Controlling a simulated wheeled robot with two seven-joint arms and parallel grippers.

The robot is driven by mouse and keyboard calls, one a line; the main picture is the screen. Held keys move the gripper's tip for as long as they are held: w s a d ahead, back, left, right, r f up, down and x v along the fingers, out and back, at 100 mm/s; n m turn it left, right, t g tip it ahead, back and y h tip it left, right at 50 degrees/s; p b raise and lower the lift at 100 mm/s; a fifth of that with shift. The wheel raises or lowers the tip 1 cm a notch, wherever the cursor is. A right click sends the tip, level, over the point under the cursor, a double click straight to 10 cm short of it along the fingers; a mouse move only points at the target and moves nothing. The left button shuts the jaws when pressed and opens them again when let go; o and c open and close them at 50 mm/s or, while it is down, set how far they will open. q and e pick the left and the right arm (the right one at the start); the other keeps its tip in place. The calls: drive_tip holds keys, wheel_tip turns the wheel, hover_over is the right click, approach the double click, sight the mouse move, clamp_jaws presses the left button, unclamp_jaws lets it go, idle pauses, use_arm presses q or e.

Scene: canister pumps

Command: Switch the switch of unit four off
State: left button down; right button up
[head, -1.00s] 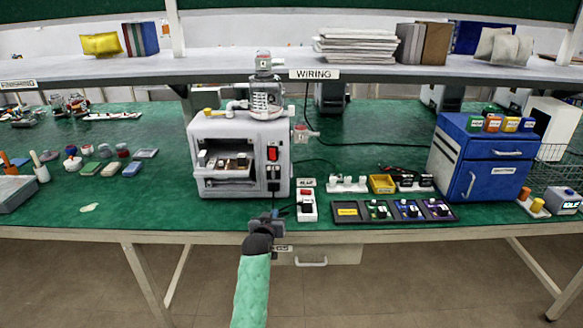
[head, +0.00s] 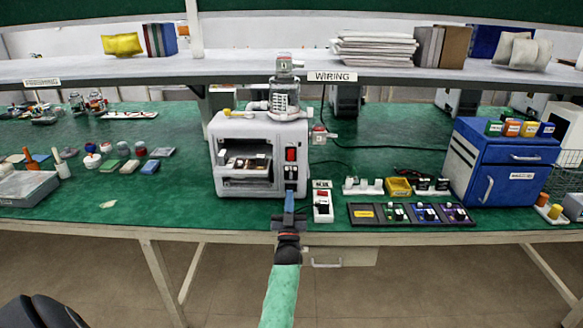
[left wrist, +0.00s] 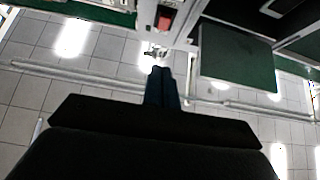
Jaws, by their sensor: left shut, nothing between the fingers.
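A light grey pump unit (head: 232,130) with a glass canister on top stands on the green bench. I cannot read a unit number on it. Its red rocker switch (head: 291,154) is on the right of its front face; I cannot tell which way it is tipped. A red switch (left wrist: 165,20) also shows at the top of the left wrist view. My left gripper (head: 289,192) is shut and empty, its blue fingers in front of the unit's lower right, below the switch. The shut fingertips (left wrist: 163,72) point towards the switch, apart from it. My right gripper is not in view.
A small white switch box (head: 323,207) stands right of the unit, beside a dark tray (head: 365,224) of small modules. A blue drawer cabinet (head: 487,178) stands further right. A shelf (head: 250,70) runs above the bench. Bench left of the unit is partly clear.

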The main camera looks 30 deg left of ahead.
sight(291, 155)
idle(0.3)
